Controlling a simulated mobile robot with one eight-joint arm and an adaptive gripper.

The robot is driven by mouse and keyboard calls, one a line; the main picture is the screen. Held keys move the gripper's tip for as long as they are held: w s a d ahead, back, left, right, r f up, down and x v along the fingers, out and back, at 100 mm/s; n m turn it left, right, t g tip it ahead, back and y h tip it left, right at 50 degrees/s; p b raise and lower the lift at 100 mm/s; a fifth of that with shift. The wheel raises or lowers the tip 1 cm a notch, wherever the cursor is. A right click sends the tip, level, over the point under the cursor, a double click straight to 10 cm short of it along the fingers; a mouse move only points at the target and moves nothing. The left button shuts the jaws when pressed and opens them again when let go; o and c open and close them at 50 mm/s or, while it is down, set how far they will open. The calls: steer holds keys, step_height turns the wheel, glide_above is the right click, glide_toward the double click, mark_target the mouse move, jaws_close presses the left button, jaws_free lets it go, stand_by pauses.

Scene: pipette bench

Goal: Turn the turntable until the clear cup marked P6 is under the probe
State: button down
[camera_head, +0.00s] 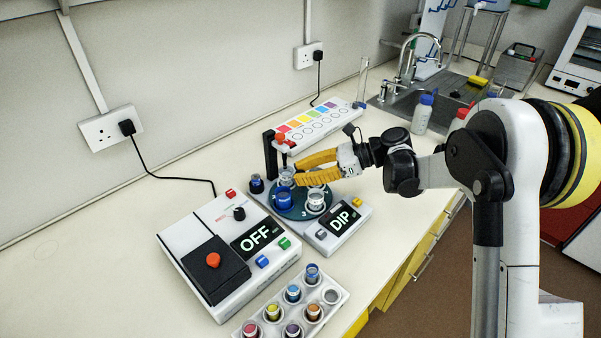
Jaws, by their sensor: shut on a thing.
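The dark teal turntable (299,211) sits on a white instrument with a display reading DIP. It carries a blue cup (283,198) at the front left, a clear cup (316,202) at the front right and a pale cup (286,177) at the back left. The P6 mark is not readable on any cup. The red-topped probe (283,141) hangs from a black post at the back left, above the pale cup. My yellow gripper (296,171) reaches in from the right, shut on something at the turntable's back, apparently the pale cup. Its fingers hide part of the disc.
A white box reading OFF (258,237) stands at the front left. A rack of coloured vials (318,297) is in front. A dark blue pot (256,184) stands beside the post. A colour-chart strip (318,124) lies behind. Bare bench (90,250) is at left.

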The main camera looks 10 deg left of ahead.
steer(key=shift+n+g, duration=0.4)
steer(key=shift+g, duration=0.1)
steer(key=c, duration=1.2)
jaws_free()
steer(key=shift+o, duration=0.2)
steer(key=v, duration=1.2)
steer(key=shift+r, duration=0.1)
